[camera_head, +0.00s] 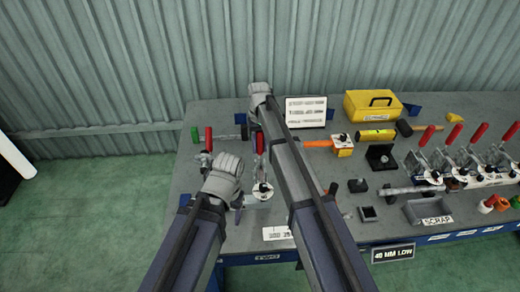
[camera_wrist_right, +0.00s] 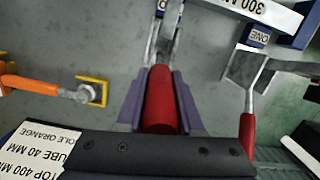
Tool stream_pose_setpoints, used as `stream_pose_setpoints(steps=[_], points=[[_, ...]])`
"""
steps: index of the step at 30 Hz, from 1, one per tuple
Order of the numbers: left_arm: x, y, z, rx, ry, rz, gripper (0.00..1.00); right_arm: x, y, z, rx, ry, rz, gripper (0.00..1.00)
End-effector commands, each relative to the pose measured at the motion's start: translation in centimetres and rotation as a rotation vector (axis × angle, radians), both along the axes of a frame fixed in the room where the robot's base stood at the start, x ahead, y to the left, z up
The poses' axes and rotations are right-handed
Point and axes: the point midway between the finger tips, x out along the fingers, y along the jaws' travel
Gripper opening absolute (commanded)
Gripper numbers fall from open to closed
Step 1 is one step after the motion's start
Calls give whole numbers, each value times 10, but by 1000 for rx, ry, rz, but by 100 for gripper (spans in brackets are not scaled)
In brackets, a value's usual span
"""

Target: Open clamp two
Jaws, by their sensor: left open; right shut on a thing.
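A red clamp handle (camera_wrist_right: 160,105) stands between the two fingers of my right gripper (camera_wrist_right: 160,92), which is shut on it. The handle's metal linkage (camera_wrist_right: 163,42) runs away from it toward the top of the right wrist view. In the head view a red handle (camera_head: 260,142) shows just left of my right arm, below my right gripper (camera_head: 260,96). My left gripper (camera_head: 224,178) is open and lower, over the left part of the bench; its fingertips are largely hidden. Another clamp's red handle (camera_head: 209,138) stands up left of it.
In the right wrist view a neighbouring clamp marked ONE (camera_wrist_right: 247,66) has its red handle (camera_wrist_right: 247,133) close on the right. A text sign (camera_head: 305,111), yellow case (camera_head: 371,104), orange piece (camera_head: 342,145) and several red-handled clamps (camera_head: 479,132) stand to the right on the grey bench (camera_head: 290,222).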

Motion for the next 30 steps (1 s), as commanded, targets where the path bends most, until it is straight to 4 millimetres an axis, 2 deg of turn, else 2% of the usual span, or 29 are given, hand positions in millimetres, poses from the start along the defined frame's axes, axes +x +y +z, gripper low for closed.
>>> stream_pose_setpoints(steps=[1,6,19,20,27,30], points=[[0,0,-6,0,0,0,66,15,1,-4,0,51,-1,0],[0,0,-18,0,0,0,66,26,1,-9,1,182,0,0],[0,0,-20,0,0,0,66,25,0,-7,1,236,1,0],[0,0,-20,0,0,0,66,25,0,-7,1,236,1,37],[0,0,-20,0,0,0,66,25,0,-7,0,236,1,64],[0,0,-20,0,0,0,66,25,0,-7,0,236,1,66]])
